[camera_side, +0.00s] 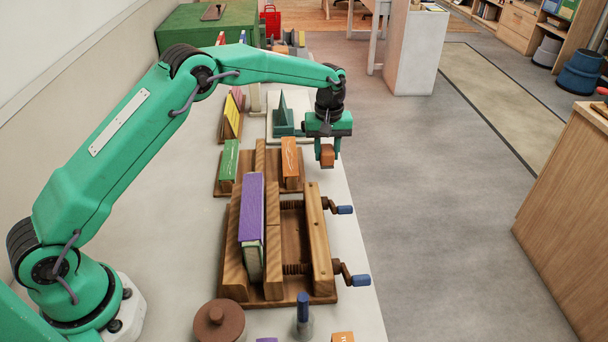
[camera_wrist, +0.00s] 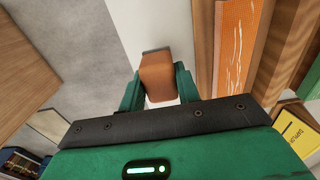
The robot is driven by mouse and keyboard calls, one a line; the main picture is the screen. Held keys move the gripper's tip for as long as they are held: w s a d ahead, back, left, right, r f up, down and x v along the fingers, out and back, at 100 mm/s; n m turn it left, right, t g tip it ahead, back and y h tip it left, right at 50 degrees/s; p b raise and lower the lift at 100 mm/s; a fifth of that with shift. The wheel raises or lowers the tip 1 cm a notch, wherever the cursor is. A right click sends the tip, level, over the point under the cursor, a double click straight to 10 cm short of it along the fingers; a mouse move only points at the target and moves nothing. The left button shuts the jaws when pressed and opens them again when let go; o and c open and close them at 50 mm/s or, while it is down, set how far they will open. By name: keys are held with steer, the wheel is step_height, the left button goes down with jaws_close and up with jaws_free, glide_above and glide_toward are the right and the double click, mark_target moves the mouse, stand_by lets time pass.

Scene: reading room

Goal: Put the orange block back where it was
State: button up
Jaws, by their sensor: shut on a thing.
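My gripper (camera_side: 327,150) is shut on the orange block (camera_side: 327,159), a small orange-brown block, and holds it over the right edge strip of the white table. In the wrist view the block (camera_wrist: 157,78) sits between the two green fingers of my gripper (camera_wrist: 158,88). In the side view the block appears above the table top, beside and to the right of the wooden rack with an orange book (camera_side: 290,160). The orange book also shows in the wrist view (camera_wrist: 238,45), right of the block. The side view does not settle the exact height.
A wooden press (camera_side: 317,240) with blue-handled cranks holds a purple book (camera_side: 251,208). A green book (camera_side: 229,160) stands in the rack. A brown lidded pot (camera_side: 219,322) stands at the front. The table's right edge is close.

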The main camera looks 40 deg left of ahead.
mark_target(326, 162)
steer(key=shift+f, duration=1.9)
steer(key=shift+f, duration=0.15)
steer(key=o, duration=0.9)
step_height(326, 162, up, 12)
steer(key=shift+r, duration=0.2)
steer(key=shift+r, duration=0.1)
